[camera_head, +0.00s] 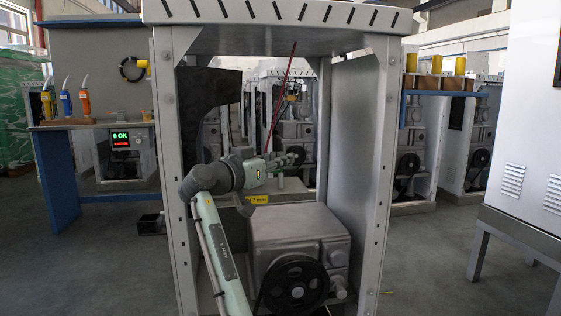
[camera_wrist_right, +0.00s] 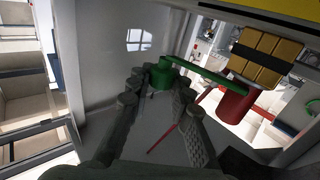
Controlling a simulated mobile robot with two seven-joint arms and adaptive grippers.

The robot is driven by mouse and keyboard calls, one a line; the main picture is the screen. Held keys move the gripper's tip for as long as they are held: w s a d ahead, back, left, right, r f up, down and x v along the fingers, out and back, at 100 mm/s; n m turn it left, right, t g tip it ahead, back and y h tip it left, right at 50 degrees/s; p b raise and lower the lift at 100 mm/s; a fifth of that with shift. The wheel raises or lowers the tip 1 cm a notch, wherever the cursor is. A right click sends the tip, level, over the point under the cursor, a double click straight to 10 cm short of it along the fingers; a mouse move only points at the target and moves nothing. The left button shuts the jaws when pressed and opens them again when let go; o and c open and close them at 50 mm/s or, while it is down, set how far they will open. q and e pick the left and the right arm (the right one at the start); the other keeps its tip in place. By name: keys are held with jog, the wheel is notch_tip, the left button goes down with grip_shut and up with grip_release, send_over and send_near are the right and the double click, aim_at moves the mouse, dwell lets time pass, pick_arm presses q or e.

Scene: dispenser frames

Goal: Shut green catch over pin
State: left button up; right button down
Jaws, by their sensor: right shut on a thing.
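The green catch shows in the right wrist view as a rounded green knob (camera_wrist_right: 161,75) with a flat green bar (camera_wrist_right: 209,73) running right from it. My right gripper (camera_wrist_right: 160,80) has its dark fingers closed on either side of the knob. The bar's far end reaches over or beside a red cylinder (camera_wrist_right: 235,102); I cannot tell whether they touch. I cannot pick out the pin for sure. My left gripper is out of view.
A grey machine block (camera_head: 300,238) with a black wheel (camera_head: 293,285) stands low in the frame. A thin red rod (camera_head: 282,95) slants down above the gripper. The frame's right side panel (camera_head: 357,130) bounds the space. A white cabinet (camera_head: 530,140) stands at right.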

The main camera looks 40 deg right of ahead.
jog(key=c, duration=1.3)
grip_release()
jog(key=shift+c, duration=0.2)
jog(key=v, duration=1.2)
